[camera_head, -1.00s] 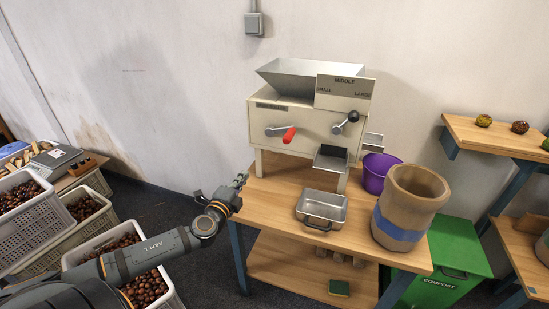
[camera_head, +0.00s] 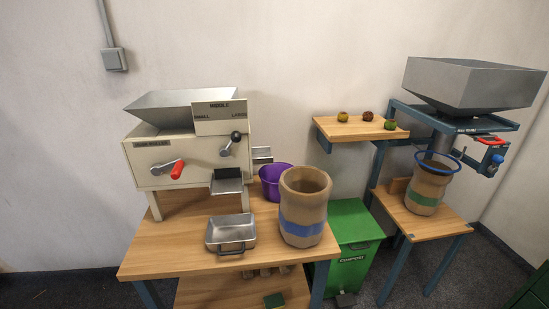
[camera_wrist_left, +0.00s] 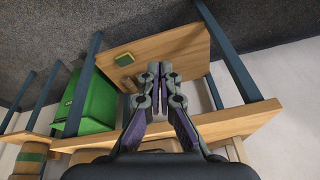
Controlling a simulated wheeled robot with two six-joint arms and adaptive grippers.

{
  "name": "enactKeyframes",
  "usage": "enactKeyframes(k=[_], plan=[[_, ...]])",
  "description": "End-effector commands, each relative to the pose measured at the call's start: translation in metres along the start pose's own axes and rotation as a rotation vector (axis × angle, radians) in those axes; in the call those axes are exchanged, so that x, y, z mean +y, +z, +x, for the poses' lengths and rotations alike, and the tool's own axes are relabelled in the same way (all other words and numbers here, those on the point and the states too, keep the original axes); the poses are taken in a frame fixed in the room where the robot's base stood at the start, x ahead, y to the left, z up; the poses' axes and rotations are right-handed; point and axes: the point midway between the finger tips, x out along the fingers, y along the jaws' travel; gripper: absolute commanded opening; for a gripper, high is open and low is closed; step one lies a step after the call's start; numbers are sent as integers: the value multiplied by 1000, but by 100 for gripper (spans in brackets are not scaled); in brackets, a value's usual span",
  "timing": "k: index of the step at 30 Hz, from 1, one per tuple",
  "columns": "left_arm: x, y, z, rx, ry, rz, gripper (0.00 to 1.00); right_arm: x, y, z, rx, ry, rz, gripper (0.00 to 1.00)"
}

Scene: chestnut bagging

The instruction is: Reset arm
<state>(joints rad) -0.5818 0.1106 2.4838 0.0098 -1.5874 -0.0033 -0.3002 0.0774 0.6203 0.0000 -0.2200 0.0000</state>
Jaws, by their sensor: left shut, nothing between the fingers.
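My left gripper (camera_wrist_left: 158,88) shows in the left wrist view with its two fingers together, shut and empty. It points toward the wooden work table (camera_wrist_left: 190,125) and its lower shelf (camera_wrist_left: 180,52), apart from both as far as I can tell. Neither of my arms shows in the head view now. In the head view the work table (camera_head: 190,262) carries the cream sorting machine (camera_head: 165,153) with its red-handled lever. My right gripper is not in view.
A metal tray (camera_head: 230,230), a burlap sack (camera_head: 303,205) with a blue band and a purple bucket (camera_head: 272,182) stand on or by the table. A green compost bin (camera_head: 352,255) is right of it. Farther right is a hopper (camera_head: 470,85) over another sack (camera_head: 428,185).

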Motion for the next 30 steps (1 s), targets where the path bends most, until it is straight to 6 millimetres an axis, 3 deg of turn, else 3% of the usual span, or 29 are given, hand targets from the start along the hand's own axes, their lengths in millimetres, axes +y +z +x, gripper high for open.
enactKeyframes(k=[8,14,17,21,24,27,30], plan=[[-7,14,91,-43,-13,-7,0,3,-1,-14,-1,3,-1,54],[-9,51,166,-81,-13,-16,0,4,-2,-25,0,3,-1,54],[-10,89,210,-110,-12,-22,0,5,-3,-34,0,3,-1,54],[-8,166,262,-155,-9,-31,0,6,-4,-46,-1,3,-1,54],[-4,224,281,-181,-6,-37,0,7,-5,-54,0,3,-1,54],[-1,269,286,-199,-3,-41,0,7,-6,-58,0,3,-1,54],[2,297,287,-209,-2,-44,0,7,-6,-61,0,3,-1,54]])
